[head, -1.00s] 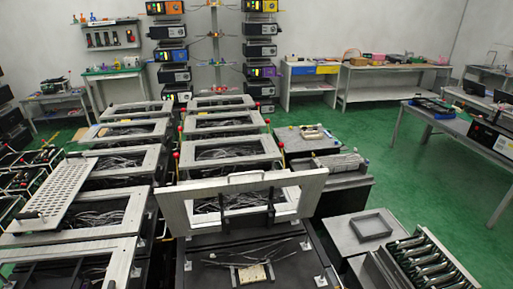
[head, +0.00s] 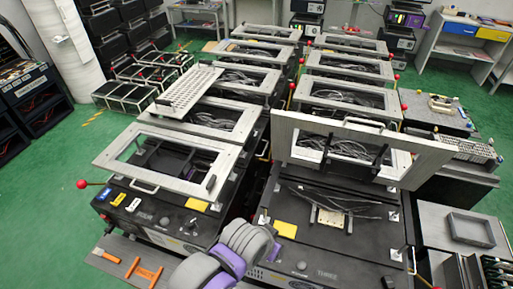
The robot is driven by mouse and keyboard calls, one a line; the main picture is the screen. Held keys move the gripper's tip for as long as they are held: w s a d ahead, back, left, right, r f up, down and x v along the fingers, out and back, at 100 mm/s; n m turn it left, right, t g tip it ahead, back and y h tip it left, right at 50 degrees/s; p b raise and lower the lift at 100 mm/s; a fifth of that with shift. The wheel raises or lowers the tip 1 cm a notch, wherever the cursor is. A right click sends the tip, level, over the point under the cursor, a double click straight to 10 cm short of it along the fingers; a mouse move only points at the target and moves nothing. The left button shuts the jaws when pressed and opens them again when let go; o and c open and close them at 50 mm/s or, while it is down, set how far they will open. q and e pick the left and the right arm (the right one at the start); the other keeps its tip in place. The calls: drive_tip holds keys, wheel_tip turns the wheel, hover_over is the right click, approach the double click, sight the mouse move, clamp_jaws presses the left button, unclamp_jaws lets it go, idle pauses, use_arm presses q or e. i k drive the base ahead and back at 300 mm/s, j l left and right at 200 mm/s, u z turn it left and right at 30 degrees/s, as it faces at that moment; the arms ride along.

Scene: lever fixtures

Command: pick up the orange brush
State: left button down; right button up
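A small orange item with a pale end (head: 106,255), probably the orange brush, lies on a flat grey surface at the lower left of the head view. Beside it, to the right, lies an orange H-shaped piece (head: 145,271); its kind is hard to tell at this size. A grey and purple part of one of my arms shows at the bottom centre, to the right of both orange items and apart from them. Neither gripper's fingers show in the frame.
A black fixture with a raised grey frame (head: 120,152) stands just behind the grey surface, its red-knobbed lever (head: 82,184) sticking out left. Another fixture with a tilted frame (head: 430,160) stands to the right. Green floor (head: 40,225) is clear at left.

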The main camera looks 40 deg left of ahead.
sight(102, 252)
drive_tip(key=u, duration=3.15)
